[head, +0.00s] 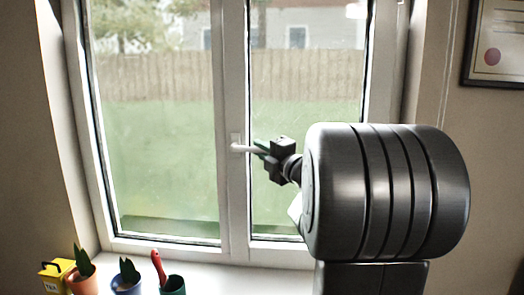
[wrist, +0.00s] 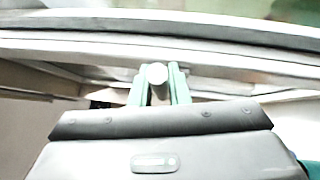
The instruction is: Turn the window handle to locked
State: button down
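The white window handle (head: 242,148) is on the middle frame of the window in the head view. Its lever lies about level, pointing right from its base plate. My gripper (head: 261,148) comes from the right and is at the lever's free end. In the wrist view the round end of the handle (wrist: 157,73) sits between the two green fingers of my gripper (wrist: 158,88), with no clear gap on either side. The gripper looks shut on the lever. My arm covers the lower right of the window.
On the sill at the lower left stand a yellow box (head: 56,277), an orange plant pot (head: 84,285), a blue pot (head: 127,287) and a green pot with a red-handled tool (head: 158,268). A framed certificate (head: 497,45) hangs on the right wall.

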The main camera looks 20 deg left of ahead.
jog(key=shift+f, duration=0.1)
